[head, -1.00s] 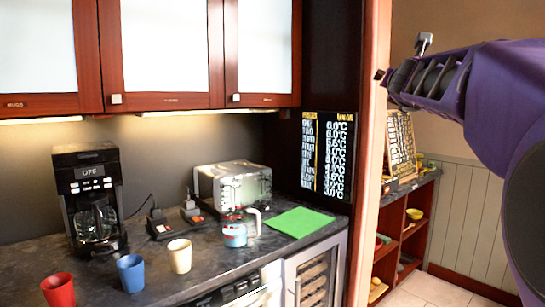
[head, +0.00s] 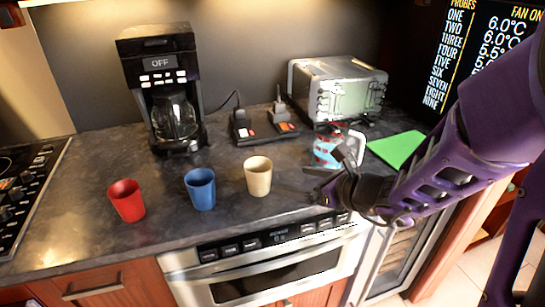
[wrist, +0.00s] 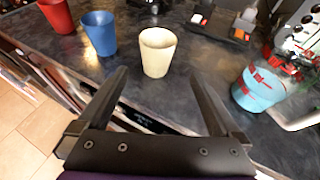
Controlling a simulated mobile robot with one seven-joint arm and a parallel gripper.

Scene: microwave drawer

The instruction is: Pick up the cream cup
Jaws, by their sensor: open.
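The cream cup (head: 258,177) stands upright on the dark counter, to the right of the blue cup (head: 200,189) in the head view. In the wrist view the cream cup (wrist: 157,52) is ahead of my gripper (wrist: 158,82), roughly between the two finger lines and beyond the tips. My gripper (head: 334,172) is open and empty, near the counter's front edge, to the right of the cream cup and apart from it in the head view.
A red cup (head: 127,201) stands left of the blue one. A blue-and-red patterned mug (head: 326,150) stands close to my gripper. A coffee maker (head: 166,85), power sockets (head: 262,127), a toaster (head: 336,90) and a green mat (head: 398,148) are farther back. A drawer appliance (head: 270,262) is below the counter.

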